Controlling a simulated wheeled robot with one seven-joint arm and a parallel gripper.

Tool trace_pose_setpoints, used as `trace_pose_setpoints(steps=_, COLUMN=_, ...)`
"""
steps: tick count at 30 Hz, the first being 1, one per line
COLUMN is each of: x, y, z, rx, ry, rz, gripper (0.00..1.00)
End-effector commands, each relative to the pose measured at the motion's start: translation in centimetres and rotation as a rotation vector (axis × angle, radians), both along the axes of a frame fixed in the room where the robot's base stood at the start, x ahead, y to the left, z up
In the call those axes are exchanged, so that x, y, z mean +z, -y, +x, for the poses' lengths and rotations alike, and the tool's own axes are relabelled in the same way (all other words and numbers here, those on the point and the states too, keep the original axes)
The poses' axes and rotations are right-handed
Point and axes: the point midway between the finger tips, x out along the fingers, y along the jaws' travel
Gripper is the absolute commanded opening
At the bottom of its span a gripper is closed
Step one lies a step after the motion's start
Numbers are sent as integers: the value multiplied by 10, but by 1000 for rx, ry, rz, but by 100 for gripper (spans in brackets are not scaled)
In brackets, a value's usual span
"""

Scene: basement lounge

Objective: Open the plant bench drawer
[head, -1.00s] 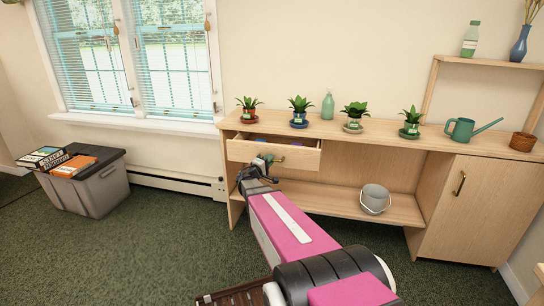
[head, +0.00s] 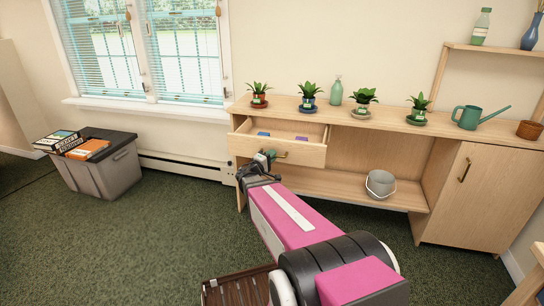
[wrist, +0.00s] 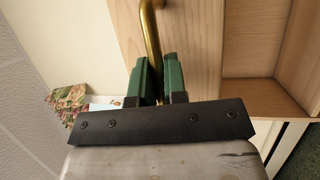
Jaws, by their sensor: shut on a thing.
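The plant bench (head: 400,133) is light wood and stands along the wall. Its drawer (head: 308,153) at the upper left is pulled partly out, and its inside shows a blue item (head: 263,134) and a purple item (head: 301,138). My gripper (head: 268,156) is at the drawer front. In the wrist view, the green fingers of my gripper (wrist: 160,80) are shut on the brass handle (wrist: 151,30). The handle's right end also shows beside my gripper in the head view (head: 282,155).
Several potted plants, a green bottle (head: 336,91) and a green watering can (head: 480,117) stand on the bench top. A grey bucket (head: 380,184) sits on the lower shelf. A grey bin (head: 105,170) with books stands left. Carpet between bin and bench is clear.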

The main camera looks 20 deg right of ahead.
Motion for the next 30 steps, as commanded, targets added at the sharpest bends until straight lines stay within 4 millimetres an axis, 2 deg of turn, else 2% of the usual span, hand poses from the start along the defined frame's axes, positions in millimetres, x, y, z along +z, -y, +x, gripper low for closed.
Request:
trace_pose_setpoints(steps=4, x=-1, y=0, z=0, rx=-1, ry=0, rz=2, gripper=0)
trace_pose_setpoints(steps=5, x=-1, y=0, z=0, rx=-1, ry=0, rz=2, gripper=22)
trace_pose_setpoints(steps=6, x=-1, y=0, z=0, rx=-1, ry=0, rz=2, gripper=35)
trace_pose_setpoints(steps=17, x=-1, y=-3, z=-2, rx=1, ry=-1, rz=1, gripper=36)
trace_pose_setpoints(steps=22, x=-4, y=-20, z=-14, rx=1, ry=-1, rz=1, gripper=36)
trace_pose_setpoints(steps=30, x=-13, y=-61, z=-40, rx=2, ry=-1, rz=1, gripper=36)
